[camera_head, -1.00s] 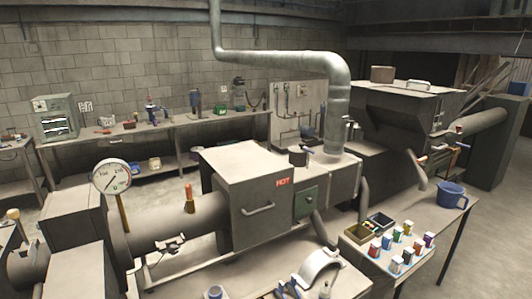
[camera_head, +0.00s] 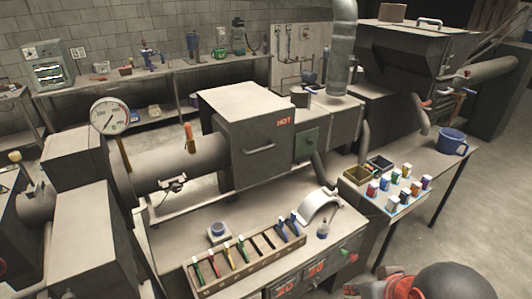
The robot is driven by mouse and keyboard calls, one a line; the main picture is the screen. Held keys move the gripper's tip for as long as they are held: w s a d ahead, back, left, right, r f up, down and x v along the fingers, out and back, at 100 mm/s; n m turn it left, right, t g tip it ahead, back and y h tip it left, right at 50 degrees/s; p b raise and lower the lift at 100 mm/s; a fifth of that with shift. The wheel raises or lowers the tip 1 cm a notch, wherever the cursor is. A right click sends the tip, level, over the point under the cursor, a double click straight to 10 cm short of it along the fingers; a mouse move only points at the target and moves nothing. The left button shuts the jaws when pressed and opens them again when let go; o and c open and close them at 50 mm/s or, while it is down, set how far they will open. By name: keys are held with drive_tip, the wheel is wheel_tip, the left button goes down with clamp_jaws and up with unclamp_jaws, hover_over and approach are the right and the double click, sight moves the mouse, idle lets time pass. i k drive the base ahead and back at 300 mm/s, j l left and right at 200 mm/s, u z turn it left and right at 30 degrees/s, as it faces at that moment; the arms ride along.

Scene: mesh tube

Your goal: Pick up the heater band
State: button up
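A pale, curved half-ring that looks like the heater band (camera_head: 318,208) stands arched on the grey bench top, at the right end of the bench in front of the machine. Its arch is open underneath, and nothing touches it from above. My gripper is not visible. A dark rounded shape and a red part at the bottom right edge may belong to my arm, but I cannot tell.
A slotted rack (camera_head: 245,268) with several coloured-handled tools lies left of the band. A small dark flask (camera_head: 323,229) stands close in front of it. Behind is the machine housing marked HOT (camera_head: 255,140). A blue mug (camera_head: 452,141) and several small coloured containers stand to the right.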

sight(313, 203)
drive_tip(key=i+l, duration=0.3)
drive_tip(key=i, duration=0.2)
drive_tip(key=i+l, duration=0.3)
drive_tip(key=i, duration=0.25)
drive_tip(key=i+l+z, duration=0.1)
drive_tip(key=i+l, duration=0.2)
drive_tip(key=i, duration=0.2)
